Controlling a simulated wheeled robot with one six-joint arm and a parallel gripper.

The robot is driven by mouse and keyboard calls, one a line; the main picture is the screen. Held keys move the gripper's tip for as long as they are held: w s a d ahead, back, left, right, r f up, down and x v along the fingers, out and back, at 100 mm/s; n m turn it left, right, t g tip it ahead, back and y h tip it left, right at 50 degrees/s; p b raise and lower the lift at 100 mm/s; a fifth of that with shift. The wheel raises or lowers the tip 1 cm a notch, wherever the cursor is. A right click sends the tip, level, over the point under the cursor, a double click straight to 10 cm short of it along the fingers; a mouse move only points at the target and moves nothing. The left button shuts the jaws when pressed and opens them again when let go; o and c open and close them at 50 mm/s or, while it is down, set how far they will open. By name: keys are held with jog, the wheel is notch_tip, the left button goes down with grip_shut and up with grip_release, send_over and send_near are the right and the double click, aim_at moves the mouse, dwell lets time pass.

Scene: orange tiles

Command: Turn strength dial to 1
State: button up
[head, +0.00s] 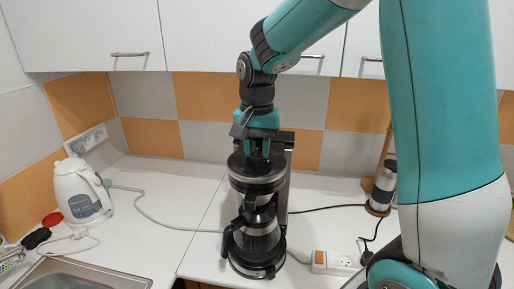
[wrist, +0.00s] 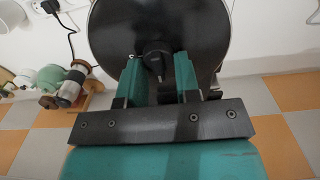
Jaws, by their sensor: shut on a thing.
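The coffee maker (head: 258,187) stands on the white counter, black and silver, with its glass carafe (head: 258,238) on the base. Its round black top (wrist: 113,30) fills the upper middle of the wrist view. The strength dial (wrist: 155,56) is a small black knob with a pointer on that top, between my fingers. My gripper (head: 259,155) points down onto the top of the coffee maker. In the wrist view, its two teal fingers (wrist: 158,78) stand either side of the dial and are shut on it. The dial's markings cannot be read.
A white kettle (head: 80,192) stands at the left by the sink (head: 85,274). A grinder (head: 383,185) stands at the right by the wall. A power strip (head: 335,262) and cables lie on the counter. White cabinets (head: 215,40) hang above.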

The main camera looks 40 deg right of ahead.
aim_at(257, 149)
jog(key=o, duration=0.8)
notch_tip(257, 149, up, 18)
jog(key=b, duration=0.2)
jog(key=shift+f+b, duration=0.25)
jog(key=shift+b, duration=0.1)
